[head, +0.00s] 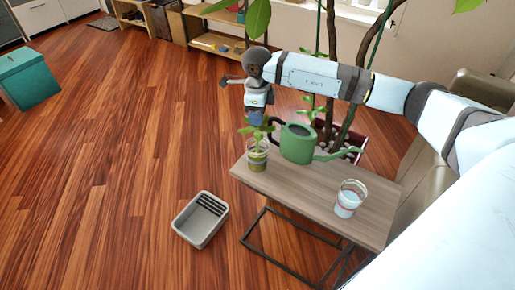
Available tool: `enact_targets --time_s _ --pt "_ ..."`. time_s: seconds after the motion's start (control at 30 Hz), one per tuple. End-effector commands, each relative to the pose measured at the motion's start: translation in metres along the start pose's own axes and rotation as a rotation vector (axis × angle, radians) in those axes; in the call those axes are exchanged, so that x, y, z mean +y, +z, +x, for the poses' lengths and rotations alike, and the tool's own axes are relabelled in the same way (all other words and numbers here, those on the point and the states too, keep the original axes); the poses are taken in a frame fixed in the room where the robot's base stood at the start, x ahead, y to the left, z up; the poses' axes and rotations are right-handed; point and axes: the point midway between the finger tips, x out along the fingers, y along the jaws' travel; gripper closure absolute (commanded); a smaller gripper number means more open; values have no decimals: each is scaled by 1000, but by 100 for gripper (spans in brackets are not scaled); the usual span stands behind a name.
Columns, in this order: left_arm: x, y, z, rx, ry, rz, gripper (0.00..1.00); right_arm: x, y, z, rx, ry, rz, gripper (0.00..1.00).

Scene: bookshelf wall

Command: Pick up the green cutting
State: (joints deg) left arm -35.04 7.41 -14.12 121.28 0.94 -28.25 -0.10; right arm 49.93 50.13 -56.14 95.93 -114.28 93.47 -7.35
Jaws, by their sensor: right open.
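The green cutting (257,131) is a small leafy plant standing upright in a glass or cup with yellowish-green contents (257,160), at the left end of a small wooden side table (312,185). My right gripper (256,121) points down from above right at the cutting's leaves. It is open, and its fingertips are close to or among the upper leaves; I cannot tell whether they touch. My left gripper is not in view.
A green watering can (298,144) stands just right of the cutting, its dark handle close to my gripper. A grey tray (201,219) lies on the floor. A large potted plant (332,60) rises behind the table.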

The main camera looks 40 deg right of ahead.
Motion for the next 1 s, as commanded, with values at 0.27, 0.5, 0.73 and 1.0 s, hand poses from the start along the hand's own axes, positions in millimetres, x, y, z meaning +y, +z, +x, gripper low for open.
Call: enact_targets --time_s 0.27,0.5,0.73,1.0 --pt "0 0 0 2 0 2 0 1 0 29 -1 2 -1 58" --pt "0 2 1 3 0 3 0 3 -1 53 0 3 0 58" --pt "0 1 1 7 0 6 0 4 0 80 -1 2 -1 58" --pt "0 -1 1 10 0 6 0 4 0 80 -2 1 -1 76"
